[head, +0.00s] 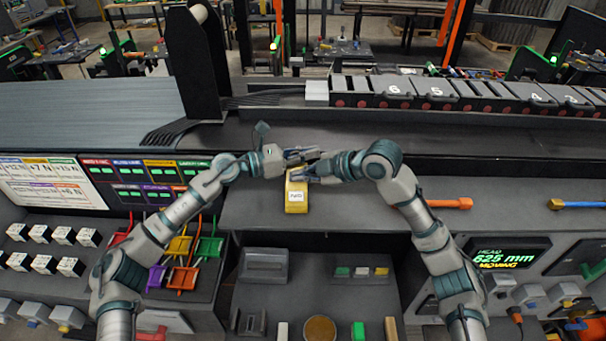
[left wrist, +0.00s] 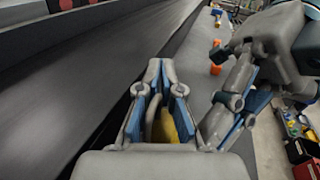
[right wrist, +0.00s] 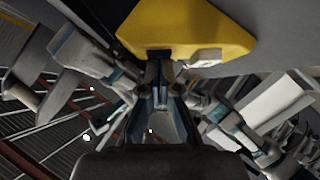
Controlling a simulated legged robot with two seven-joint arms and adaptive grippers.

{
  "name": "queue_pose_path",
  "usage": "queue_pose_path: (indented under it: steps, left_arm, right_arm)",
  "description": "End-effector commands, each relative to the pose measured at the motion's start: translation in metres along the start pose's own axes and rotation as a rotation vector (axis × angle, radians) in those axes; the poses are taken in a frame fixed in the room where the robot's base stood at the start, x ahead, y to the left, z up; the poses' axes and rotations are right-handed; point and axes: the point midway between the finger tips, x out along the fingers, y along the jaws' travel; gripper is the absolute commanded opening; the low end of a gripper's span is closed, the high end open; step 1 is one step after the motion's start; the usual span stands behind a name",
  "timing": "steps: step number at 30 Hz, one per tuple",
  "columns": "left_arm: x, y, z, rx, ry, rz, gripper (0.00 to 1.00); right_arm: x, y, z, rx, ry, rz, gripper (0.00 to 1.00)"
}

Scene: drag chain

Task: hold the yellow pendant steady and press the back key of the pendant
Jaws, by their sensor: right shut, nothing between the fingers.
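The yellow pendant (head: 297,207) is on the grey bench in the middle of the head view, with a white label facing up. My left gripper (head: 312,152) is above its far end. In the left wrist view its fingers (left wrist: 161,68) come close at the tips, and yellow (left wrist: 167,128) shows between or behind them; whether they grip it I cannot tell. My right gripper (head: 308,176) is at the pendant's upper end, shut and empty. In the right wrist view its fingertips (right wrist: 160,68) are close to the yellow body (right wrist: 185,22); contact is unclear. The back key is not discernible.
An orange-handled tool (head: 450,203) and a blue one (head: 577,204) lie to the right. A numbered drag chain (head: 430,92) runs behind. Colored racks (head: 185,255) stand lower left. The grey bench between the pendant and the orange handle is mostly clear beyond my right arm.

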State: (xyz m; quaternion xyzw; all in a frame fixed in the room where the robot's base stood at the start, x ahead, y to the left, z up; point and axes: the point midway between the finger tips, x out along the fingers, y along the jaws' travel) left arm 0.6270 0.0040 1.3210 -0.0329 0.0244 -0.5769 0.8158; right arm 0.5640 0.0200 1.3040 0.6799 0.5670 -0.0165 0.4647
Motion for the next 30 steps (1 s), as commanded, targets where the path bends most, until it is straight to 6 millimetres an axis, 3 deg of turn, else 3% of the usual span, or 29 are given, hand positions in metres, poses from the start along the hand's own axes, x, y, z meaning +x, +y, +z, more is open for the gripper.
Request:
queue_pose_path:
  steps: [1, 4, 11, 15, 24, 30]
  left_arm:
    - [0.003, -0.008, 0.001, 0.001, 0.001, -0.022, 0.00]
    - [0.004, -0.009, 0.001, 0.001, 0.001, -0.025, 0.00]
    - [0.004, -0.010, 0.002, 0.001, 0.000, -0.026, 0.00]
    - [0.003, -0.009, 0.002, 0.002, 0.000, -0.021, 0.00]
    - [0.002, -0.007, 0.002, 0.002, 0.000, -0.015, 0.00]
    - [0.002, -0.006, 0.002, 0.002, -0.001, -0.013, 0.00]
  right_arm:
    - [0.006, -0.005, 0.015, 0.016, -0.028, -0.015, 0.00]
    - [0.007, -0.006, 0.016, 0.016, -0.030, -0.017, 0.00]
    - [-0.009, -0.004, -0.001, 0.010, -0.024, -0.011, 0.00]
    - [-0.033, -0.001, -0.026, 0.000, -0.011, 0.001, 0.00]
    - [-0.102, -0.001, -0.029, 0.000, -0.006, 0.002, 0.00]
    - [-0.125, 0.000, -0.030, -0.001, -0.003, 0.001, 0.00]
